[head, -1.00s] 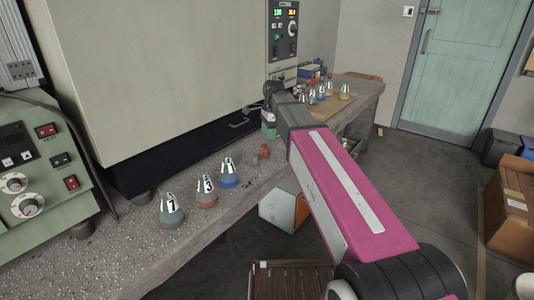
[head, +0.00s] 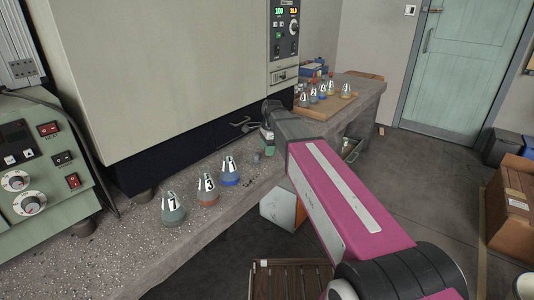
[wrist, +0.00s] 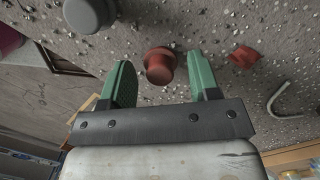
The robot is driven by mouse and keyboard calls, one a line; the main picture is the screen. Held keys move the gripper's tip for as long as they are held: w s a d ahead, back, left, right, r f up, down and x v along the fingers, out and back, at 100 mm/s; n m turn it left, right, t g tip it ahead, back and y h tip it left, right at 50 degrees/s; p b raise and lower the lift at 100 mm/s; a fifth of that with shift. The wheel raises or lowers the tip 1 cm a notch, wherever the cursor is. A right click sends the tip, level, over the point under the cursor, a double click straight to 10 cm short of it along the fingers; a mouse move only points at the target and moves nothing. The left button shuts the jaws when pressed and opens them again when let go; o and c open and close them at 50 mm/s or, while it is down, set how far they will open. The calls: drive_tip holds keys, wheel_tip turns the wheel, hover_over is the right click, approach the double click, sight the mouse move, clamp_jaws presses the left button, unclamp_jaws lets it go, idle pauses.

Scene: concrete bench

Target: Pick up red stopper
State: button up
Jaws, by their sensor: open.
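The red stopper (wrist: 160,66) shows in the wrist view on the speckled bench top, between the two green fingers of my gripper (wrist: 161,62). The fingers are apart, with a gap on each side of the stopper, wider on the right. Whether the fingertips are level with it or above it is hard to tell. In the head view my gripper (head: 268,142) is over the bench by the dark cabinet base, and the red stopper is hidden behind it.
A grey stopper (wrist: 90,12) lies left of the red one; a small red piece (wrist: 244,57) and a bent metal rod (wrist: 287,98) lie right. Flasks stand on the near bench (head: 207,192). More flasks stand on a wooden board (head: 322,110) at the far end.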

drive_tip(key=c, duration=1)
drive_tip(key=shift+r, duration=0.15)
